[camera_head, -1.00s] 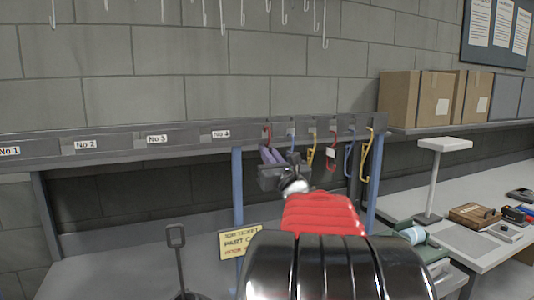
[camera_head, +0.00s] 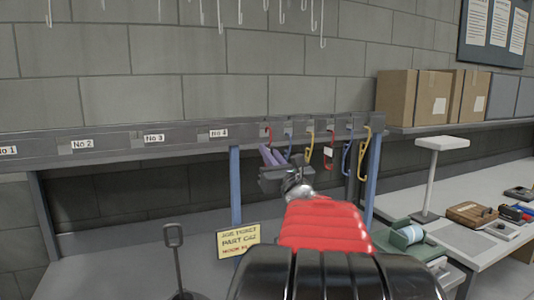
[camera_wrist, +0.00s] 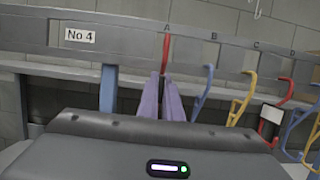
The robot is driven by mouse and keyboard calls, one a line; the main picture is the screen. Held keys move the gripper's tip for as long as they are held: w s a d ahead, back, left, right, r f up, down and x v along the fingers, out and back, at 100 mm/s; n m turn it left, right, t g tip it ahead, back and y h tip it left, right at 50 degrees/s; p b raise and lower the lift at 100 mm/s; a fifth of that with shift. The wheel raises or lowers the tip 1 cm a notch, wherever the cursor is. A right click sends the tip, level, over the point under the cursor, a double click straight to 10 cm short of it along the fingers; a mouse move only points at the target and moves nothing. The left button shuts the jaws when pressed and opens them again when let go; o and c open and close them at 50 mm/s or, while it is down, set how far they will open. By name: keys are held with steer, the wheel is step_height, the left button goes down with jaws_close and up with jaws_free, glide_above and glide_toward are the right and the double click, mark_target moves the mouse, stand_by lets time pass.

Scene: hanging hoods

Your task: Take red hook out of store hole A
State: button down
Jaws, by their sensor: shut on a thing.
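The red hook (camera_wrist: 166,50) hangs at the rail place marked A in the wrist view, just right of the No 4 label. It also shows in the head view (camera_head: 268,131). My gripper (camera_wrist: 162,84) has its two purple fingers around the lower part of the red hook, just below the rail, and is shut on it. In the head view my gripper (camera_head: 270,153) is under the left end of the hook row. The hook's upper part is at the rail; its lower end is hidden by the fingers and gripper body.
To the right hang a blue hook (camera_wrist: 203,92) at B, a yellow hook (camera_wrist: 241,99) at C and a red hook with a white tag (camera_wrist: 273,118) at D. A blue post (camera_head: 236,188) stands left of my gripper. A yellow sign (camera_head: 239,241) is below.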

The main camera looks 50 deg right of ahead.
steer(key=shift+s+a, duration=0.25)
steer(key=shift+s, duration=0.15)
steer(key=s+a, duration=0.5)
steer(key=s, duration=0.3)
steer(key=shift+s+r, duration=0.2)
steer(key=shift+s, duration=0.1)
stand_by(0.7)
